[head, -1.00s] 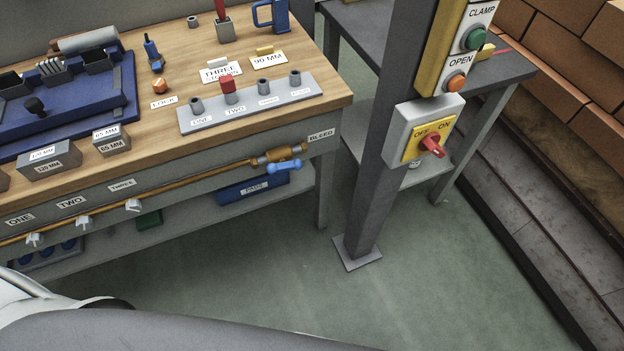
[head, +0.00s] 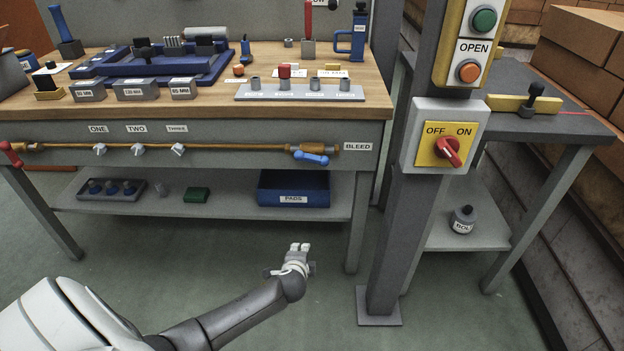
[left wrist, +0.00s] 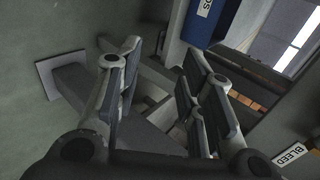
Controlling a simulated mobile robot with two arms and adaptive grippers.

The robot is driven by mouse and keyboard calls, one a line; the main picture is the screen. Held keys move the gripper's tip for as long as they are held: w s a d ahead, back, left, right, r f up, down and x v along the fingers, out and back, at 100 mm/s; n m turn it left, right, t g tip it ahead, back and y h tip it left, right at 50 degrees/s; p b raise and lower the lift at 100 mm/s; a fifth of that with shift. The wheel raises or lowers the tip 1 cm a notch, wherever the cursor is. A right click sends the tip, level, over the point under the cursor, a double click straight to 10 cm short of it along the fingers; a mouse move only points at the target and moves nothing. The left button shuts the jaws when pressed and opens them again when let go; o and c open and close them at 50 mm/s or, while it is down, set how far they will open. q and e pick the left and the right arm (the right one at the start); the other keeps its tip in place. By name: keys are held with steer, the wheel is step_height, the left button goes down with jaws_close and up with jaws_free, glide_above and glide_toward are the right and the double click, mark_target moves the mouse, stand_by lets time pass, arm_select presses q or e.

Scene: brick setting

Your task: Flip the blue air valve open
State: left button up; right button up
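The blue air valve handle (head: 312,157) sits at the right end of the orange-brown pipe on the bench front, beside the BLEED label (head: 357,147). It lies nearly along the pipe, just under the brass valve body (head: 316,148). My left gripper (head: 300,248) is below and in front of it, under bench height and apart from it. In the left wrist view the two fingers (left wrist: 160,95) are spread with nothing between them. The BLEED label also shows there (left wrist: 291,155); the blue handle cannot be made out there. My right gripper is out of view.
A grey post (head: 390,230) with an OFF/ON red switch (head: 449,151) stands right of the valve. A blue PADS bin (head: 293,188) sits on the lower shelf below the valve. A red handle (head: 12,154) is at the pipe's left end. The floor before the bench is open.

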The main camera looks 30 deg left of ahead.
arm_select(q)
steer(key=w+r+m+t+b, duration=0.1)
steer(key=w+r+t+b, duration=0.1)
steer(key=w+r, duration=0.2)
steer(key=m+t+y+b, duration=0.1)
steer(key=t+y+b, duration=0.35)
steer(key=b, duration=0.25)
glide_toward(312, 161)
steer(key=shift+g, duration=0.35)
steer(key=b+x, duration=0.1)
steer(key=x, duration=0.4)
steer(key=b+x, duration=0.1)
steer(key=x, duration=0.3)
steer(key=shift+w+a+r, duration=0.15)
steer(key=shift+w+r, duration=0.05)
steer(key=shift+w, duration=0.2)
steer(key=shift+w+a, duration=0.3)
steer(key=shift+w, duration=0.15)
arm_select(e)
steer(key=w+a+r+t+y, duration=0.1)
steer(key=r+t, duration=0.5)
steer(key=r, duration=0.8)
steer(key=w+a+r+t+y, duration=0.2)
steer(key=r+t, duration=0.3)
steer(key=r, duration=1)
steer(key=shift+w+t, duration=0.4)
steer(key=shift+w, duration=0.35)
arm_select(q)
jaws_close()
